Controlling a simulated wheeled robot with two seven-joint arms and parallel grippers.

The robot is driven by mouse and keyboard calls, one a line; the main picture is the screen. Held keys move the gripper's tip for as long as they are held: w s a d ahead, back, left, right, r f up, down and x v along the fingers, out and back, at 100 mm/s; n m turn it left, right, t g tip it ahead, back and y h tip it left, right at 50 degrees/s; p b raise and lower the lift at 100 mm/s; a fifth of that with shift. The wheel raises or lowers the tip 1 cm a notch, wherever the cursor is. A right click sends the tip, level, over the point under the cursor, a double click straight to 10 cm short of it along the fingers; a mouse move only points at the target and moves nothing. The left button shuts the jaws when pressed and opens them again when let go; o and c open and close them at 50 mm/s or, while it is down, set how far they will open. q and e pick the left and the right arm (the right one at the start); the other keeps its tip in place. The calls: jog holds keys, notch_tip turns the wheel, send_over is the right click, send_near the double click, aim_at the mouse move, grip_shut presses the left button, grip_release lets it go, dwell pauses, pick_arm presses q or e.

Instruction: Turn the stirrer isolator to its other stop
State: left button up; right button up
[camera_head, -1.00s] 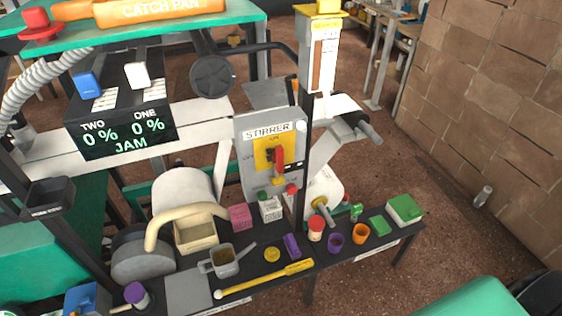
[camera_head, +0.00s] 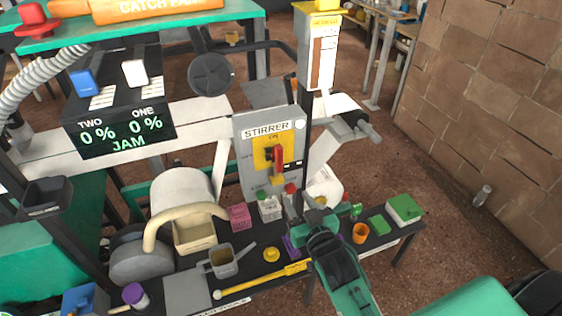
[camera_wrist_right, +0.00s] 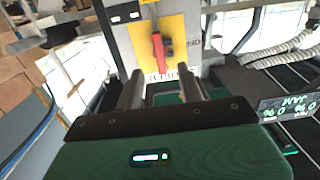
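The stirrer isolator is a grey panel (camera_head: 247,178) lettered STIRRER, with a yellow plate (camera_head: 262,142) and a red handle (camera_head: 278,161). The handle stands roughly upright, with ON lettered above it and OFF to the left. In the right wrist view the panel appears upside down and the red handle (camera_wrist_right: 158,48) shows beyond the fingertips. My left gripper is out of view.
Below the panel, the dark bench holds a pink box (camera_head: 239,217), a grey jug (camera_head: 223,260), a yellow stick (camera_head: 262,280), an orange cup (camera_head: 360,233) and a green-lidded box (camera_head: 404,209). A white post (camera_head: 321,55) stands behind the panel's right side. Brown floor lies to the right.

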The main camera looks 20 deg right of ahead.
aim_at(281, 159)
jog(key=shift+t, duration=0.3)
jog(key=w+r+p, duration=0.1)
jog(key=w, duration=0.3)
jog(key=w+p, duration=0.1)
jog(key=w, duration=0.4)
jog(key=w+r+p, duration=0.1)
jog(key=w, duration=0.3)
jog(key=shift+w+d+r, duration=0.15)
jog(key=shift+d+r, duration=0.05)
jog(key=shift+r, duration=0.15)
grip_shut()
